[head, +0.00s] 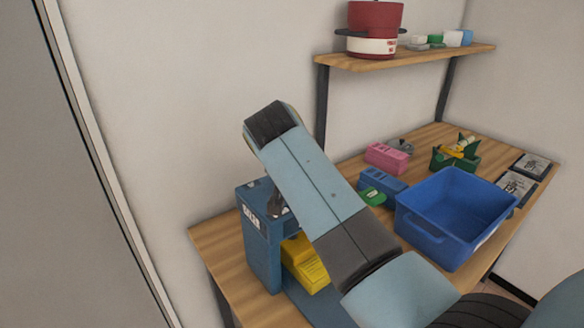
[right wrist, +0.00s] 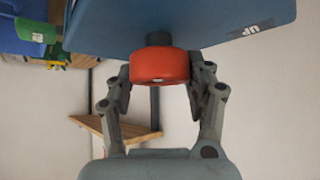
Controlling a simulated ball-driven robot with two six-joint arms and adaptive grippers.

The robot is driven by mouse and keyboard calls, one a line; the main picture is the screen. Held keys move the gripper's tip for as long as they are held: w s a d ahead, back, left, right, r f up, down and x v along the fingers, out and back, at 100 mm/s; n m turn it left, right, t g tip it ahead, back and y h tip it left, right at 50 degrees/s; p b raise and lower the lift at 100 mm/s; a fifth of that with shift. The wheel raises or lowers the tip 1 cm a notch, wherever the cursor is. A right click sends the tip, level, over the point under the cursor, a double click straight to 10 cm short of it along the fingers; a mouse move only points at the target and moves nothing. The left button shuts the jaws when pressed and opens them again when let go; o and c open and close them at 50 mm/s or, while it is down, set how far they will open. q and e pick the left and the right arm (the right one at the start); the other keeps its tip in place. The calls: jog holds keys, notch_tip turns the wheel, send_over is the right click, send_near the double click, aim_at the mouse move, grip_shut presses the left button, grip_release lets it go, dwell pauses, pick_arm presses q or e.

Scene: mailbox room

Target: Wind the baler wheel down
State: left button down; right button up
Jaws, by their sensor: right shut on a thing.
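The blue baler (head: 262,245) stands at the near left end of the wooden table, partly hidden behind my right arm. A yellow block (head: 306,266) sits inside its frame. My right gripper (right wrist: 162,80) is shut on the red wheel, one finger on each side. In the head view the wheel and my right gripper are hidden behind my arm. My left gripper is in neither view.
An empty-looking blue bin (head: 455,215) stands right of my arm. Behind it are a pink box (head: 387,157), a blue box (head: 381,186) and a green holder (head: 456,157).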

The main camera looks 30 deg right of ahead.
jog(key=o, duration=1.2)
jog(key=shift+c, duration=0.2)
notch_tip(320, 180, up, 10)
